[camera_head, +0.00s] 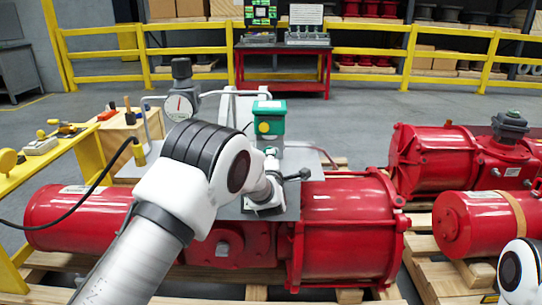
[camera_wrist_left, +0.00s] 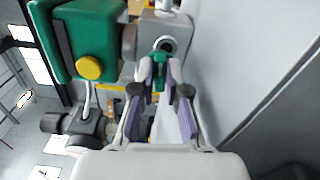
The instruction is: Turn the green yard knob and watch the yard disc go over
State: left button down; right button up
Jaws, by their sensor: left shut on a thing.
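The green knob (camera_wrist_left: 160,70) is a small green piece in front of a round grey-white fitting in the left wrist view. My left gripper (camera_wrist_left: 161,82) is shut on it, with a purple-padded finger on each side. In the head view my left wrist hides most of this spot. A green box (camera_head: 270,114) with a round yellow cap (camera_head: 263,127) stands just behind; the box also shows in the left wrist view (camera_wrist_left: 93,35). I cannot make out the yard disc. My right gripper is out of view; only part of that arm shows at the lower right.
A large red actuator (camera_head: 345,232) lies on wooden pallets, with more red actuators (camera_head: 435,152) at the right. A pressure gauge (camera_head: 180,105) stands left of the green box. A yellow bench (camera_head: 50,160) with tools is at far left. Yellow rails cross behind.

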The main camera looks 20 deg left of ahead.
pick_arm(q)
jog(key=shift+m, duration=0.6)
jog(key=c, duration=1.2)
grip_release()
jog(key=shift+f, duration=0.15)
